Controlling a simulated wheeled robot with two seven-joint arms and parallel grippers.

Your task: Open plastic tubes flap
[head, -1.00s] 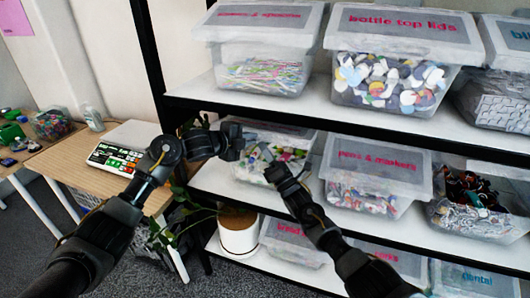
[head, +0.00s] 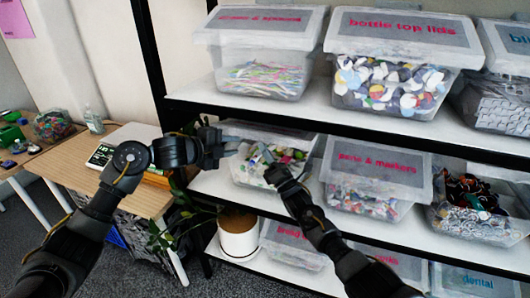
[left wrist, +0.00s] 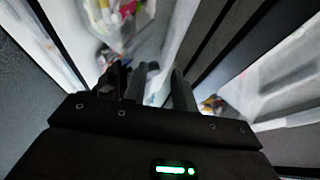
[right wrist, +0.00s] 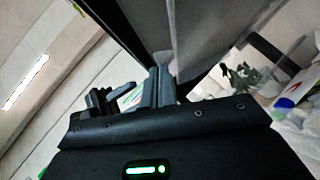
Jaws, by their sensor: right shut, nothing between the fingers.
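A clear plastic bin (head: 247,172) with mixed colourful contents stands at the left of the middle shelf. Its pale lid (head: 290,136) shows along the top; its label is not readable, so I cannot confirm it is the plastic tubes bin. My left gripper (head: 236,146) is at the bin's upper left front, fingers apart and pointing right; it also shows in the left wrist view (left wrist: 160,82). I cannot tell whether it touches the lid. My right gripper (head: 266,155) is shut and empty in front of the bin; its fingers are together in the right wrist view (right wrist: 158,82).
Beside it stands a pens and markers bin (head: 372,180). A bottle top lids bin (head: 395,85) and another bin (head: 262,78) stand on the shelf above. A black post (head: 150,60) and a potted plant (head: 238,238) are at the left, near a wooden table (head: 140,200).

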